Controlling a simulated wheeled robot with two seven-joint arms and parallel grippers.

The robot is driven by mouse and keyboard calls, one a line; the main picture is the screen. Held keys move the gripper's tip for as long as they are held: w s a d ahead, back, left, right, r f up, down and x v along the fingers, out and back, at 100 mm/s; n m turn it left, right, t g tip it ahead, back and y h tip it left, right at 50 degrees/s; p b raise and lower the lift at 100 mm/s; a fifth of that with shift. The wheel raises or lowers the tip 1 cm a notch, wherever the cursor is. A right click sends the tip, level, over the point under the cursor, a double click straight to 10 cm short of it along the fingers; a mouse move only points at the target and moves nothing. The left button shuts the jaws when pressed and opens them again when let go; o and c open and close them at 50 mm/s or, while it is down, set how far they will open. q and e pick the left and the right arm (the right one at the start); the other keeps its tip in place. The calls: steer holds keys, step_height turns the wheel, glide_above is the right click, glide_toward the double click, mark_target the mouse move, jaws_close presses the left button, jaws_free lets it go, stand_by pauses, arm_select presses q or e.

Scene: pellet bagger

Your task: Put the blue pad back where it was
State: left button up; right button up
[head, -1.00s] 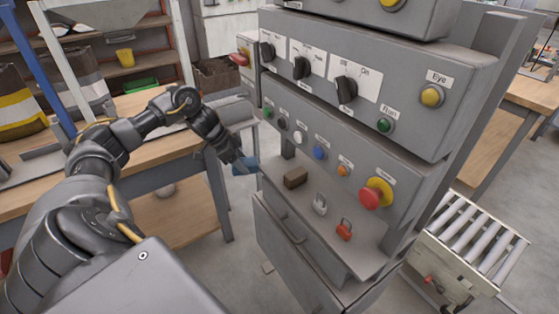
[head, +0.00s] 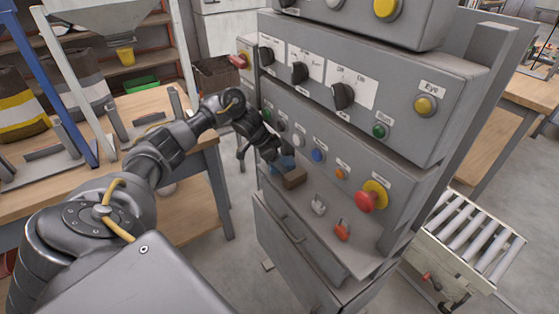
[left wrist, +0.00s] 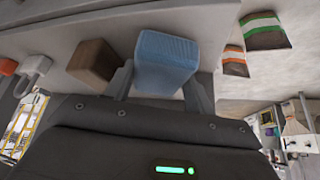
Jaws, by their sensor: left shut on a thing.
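The blue pad (left wrist: 165,62) is a small light-blue block between the two fingers of my left gripper (left wrist: 160,88) in the left wrist view. My left gripper (head: 277,160) is shut on it, over the left end of the grey shelf (head: 325,219) of the control cabinet. In the head view the blue pad (head: 284,163) shows only partly, behind the fingers. It is close beside a brown block (head: 293,179); I cannot tell whether the pad touches the shelf. The brown block also shows left of the pad in the left wrist view (left wrist: 92,61). My right gripper is not in view.
A grey padlock (head: 318,206) and a red padlock (head: 342,231) are farther right on the shelf. Above it, the panel carries buttons, knobs and a red mushroom button (head: 371,197). A wooden workbench (head: 150,102) stands at the left, a roller conveyor (head: 470,245) at the right.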

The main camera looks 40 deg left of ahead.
arm_select(q)
steer(key=shift+a, duration=0.1)
steer(key=shift+f, duration=0.1)
steer(key=o, duration=0.4)
steer(key=shift+f, duration=0.1)
steer(key=o, duration=0.5)
